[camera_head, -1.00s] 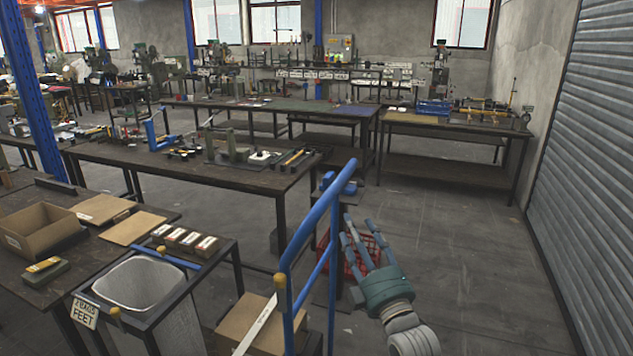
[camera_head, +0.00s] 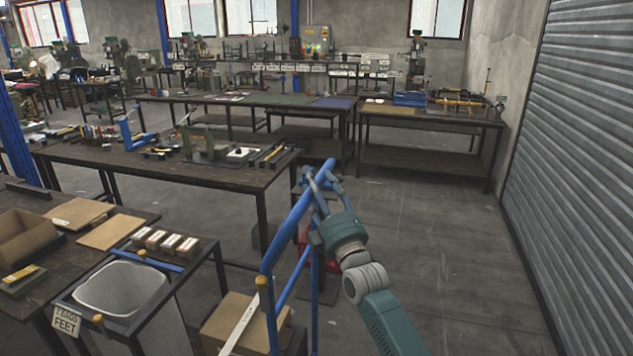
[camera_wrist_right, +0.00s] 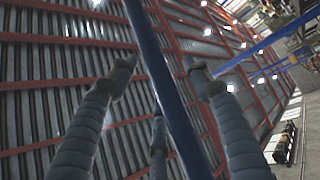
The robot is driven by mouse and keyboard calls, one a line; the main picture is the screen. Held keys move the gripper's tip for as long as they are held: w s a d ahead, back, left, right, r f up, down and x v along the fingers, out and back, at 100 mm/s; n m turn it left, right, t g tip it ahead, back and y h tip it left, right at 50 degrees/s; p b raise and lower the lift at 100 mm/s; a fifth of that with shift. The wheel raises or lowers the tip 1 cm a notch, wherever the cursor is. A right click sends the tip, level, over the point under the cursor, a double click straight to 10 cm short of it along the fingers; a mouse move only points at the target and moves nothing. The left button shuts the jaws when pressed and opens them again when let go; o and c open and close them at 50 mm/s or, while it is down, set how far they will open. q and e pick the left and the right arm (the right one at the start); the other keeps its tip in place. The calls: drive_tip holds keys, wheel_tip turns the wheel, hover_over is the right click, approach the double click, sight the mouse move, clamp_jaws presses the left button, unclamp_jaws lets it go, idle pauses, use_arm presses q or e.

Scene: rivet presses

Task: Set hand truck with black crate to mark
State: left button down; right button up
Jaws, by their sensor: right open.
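The blue hand truck (camera_head: 266,285) stands upright at the lower middle of the head view, with its curved handle at the top. My right gripper (camera_head: 318,182) is at the upper handle, with its fingers open around the blue tube. In the right wrist view, the blue bar (camera_wrist_right: 165,85) runs diagonally between the spread fingers; I cannot tell whether they touch it. I cannot make out a black crate or a floor mark. My left gripper is out of view.
A cardboard box (camera_head: 235,325) sits low beside the hand truck. A red crate (camera_head: 303,250) shows partly behind it. A bin stand (camera_head: 120,290) and workbench (camera_head: 180,165) lie left and beyond. Open concrete floor (camera_head: 430,240) extends right to the shutter (camera_head: 580,170).

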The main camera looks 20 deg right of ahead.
clamp_jaws()
drive_tip(key=shift+s+d+f, duration=0.1)
drive_tip(key=shift+s+d, duration=0.05)
drive_tip(key=shift+d, duration=0.15)
drive_tip(key=s+d, duration=1.1)
drive_tip(key=d, duration=0.5)
drive_tip(key=s+d, duration=1.1)
drive_tip(key=d, duration=0.5)
drive_tip(key=shift+d+b, duration=0.25)
drive_tip(key=shift+b, duration=0.2)
unclamp_jaws()
drive_tip(key=v, duration=1.2)
